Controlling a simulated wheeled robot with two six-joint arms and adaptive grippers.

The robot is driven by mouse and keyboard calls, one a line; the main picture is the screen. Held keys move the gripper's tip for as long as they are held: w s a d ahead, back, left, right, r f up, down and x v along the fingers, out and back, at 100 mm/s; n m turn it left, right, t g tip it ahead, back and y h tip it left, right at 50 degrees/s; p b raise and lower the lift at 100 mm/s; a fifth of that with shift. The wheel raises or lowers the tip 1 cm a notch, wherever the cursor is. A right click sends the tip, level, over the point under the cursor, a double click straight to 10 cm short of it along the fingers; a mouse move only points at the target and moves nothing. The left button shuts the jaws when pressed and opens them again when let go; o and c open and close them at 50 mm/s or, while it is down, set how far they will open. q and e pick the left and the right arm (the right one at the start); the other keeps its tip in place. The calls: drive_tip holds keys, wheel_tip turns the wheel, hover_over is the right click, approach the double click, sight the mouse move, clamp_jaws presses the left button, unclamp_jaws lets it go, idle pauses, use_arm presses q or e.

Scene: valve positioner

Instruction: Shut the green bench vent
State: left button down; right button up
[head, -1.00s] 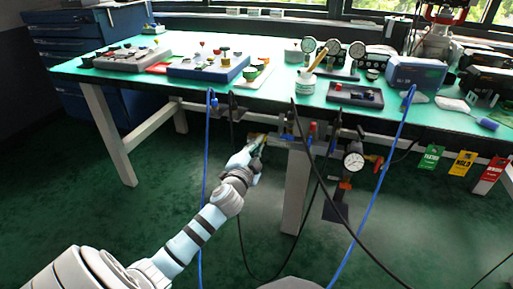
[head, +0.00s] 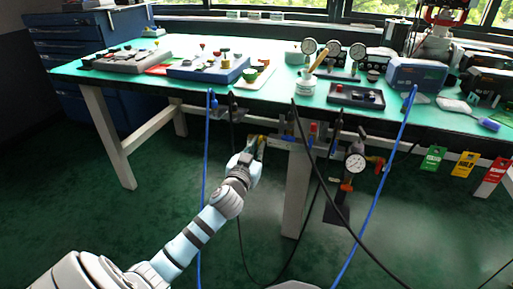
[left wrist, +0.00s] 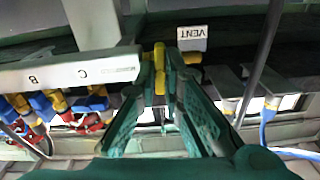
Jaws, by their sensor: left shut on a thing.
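The green-topped bench (head: 130,66) stands ahead. My left gripper (head: 259,146) is under its front edge. In the left wrist view its two green fingers (left wrist: 160,82) are shut on a narrow yellow handle (left wrist: 160,62), which points toward the camera between the fingertips. A white tag reading VENT (left wrist: 192,36) hangs just right of the handle. The fingers hide part of the handle and the valve body behind it is hard to make out. My right gripper is in neither view.
Blue and black hoses hang before the bench, including a blue hose (head: 206,150) left of my gripper. A gauge (head: 355,163) hangs right of a bench leg (head: 297,185). In the left wrist view, a grey plate marked B and C (left wrist: 60,75) lies close left of the fingers.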

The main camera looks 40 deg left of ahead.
use_arm(q)
drive_tip(key=shift+f+n, duration=0.1)
drive_tip(key=shift+n, duration=0.4)
drive_tip(key=c, duration=1.7)
unclamp_jaws()
drive_tip(key=v, duration=1.2)
